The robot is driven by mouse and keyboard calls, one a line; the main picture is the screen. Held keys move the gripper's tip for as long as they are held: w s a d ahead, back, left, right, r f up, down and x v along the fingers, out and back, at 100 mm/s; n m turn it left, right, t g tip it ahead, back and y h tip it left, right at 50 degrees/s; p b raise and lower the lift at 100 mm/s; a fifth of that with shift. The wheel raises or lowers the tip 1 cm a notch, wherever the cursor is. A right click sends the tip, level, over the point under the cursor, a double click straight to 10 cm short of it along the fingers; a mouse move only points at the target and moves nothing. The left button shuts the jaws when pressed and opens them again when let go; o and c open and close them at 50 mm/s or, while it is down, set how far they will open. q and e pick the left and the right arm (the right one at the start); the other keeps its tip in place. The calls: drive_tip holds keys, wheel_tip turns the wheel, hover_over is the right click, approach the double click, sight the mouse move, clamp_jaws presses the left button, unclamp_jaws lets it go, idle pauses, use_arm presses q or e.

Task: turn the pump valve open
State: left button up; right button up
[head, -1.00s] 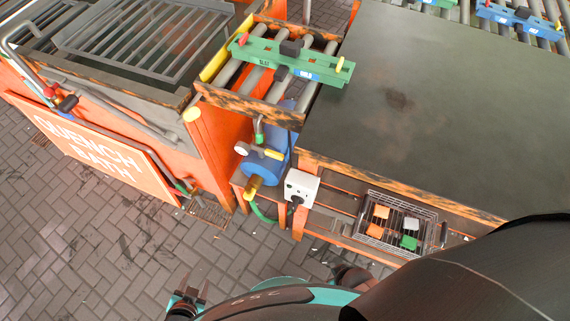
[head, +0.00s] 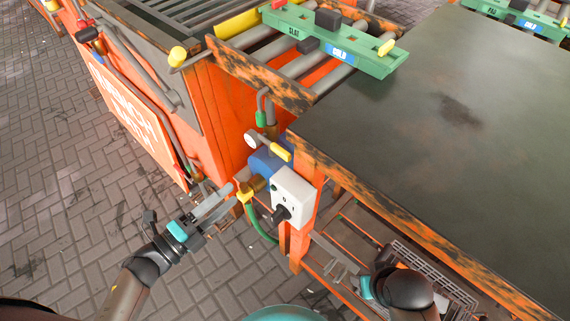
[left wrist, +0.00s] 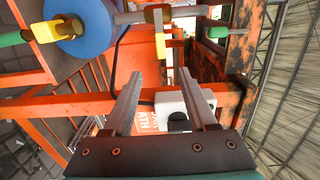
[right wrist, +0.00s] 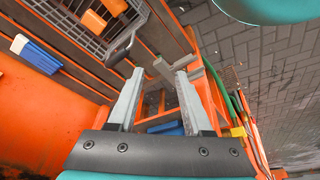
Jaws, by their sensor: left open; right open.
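The blue pump (head: 262,165) stands beside the table leg, with a round gauge and a yellow lever (head: 281,152) on top. A yellow fitting (head: 245,194) joins its front to a green hose; I cannot tell which yellow part is the valve. The lever also shows upright in the left wrist view (left wrist: 158,32). My left gripper (head: 229,197) is open and empty, its fingers pointing toward the pump, close to the yellow fitting in the head view. My right gripper (head: 331,262) is open and empty below the table edge, right of the pump.
A white switch box (head: 293,196) with a black knob is beside the pump, near both grippers. The dark tabletop (head: 430,130) overhangs the right arm. A wire basket (right wrist: 90,30) sits on the lower shelf. Brick floor (head: 90,235) is free at left.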

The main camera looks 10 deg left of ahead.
sight(278, 154)
use_arm(q)
drive_tip(key=b+x, duration=0.3)
drive_tip(key=x, duration=1.1)
drive_tip(key=shift+w+d, duration=0.4)
drive_tip(key=shift+w, duration=0.05)
use_arm(e)
wheel_tip(278, 154, up, 7)
drive_tip(key=t, duration=0.1)
drive_tip(key=shift+w+r, duration=0.15)
drive_tip(key=shift+w, duration=0.25)
use_arm(q)
drive_tip(key=shift+c, duration=0.4)
clamp_jaws()
use_arm(e)
drive_tip(key=shift+a, duration=0.1)
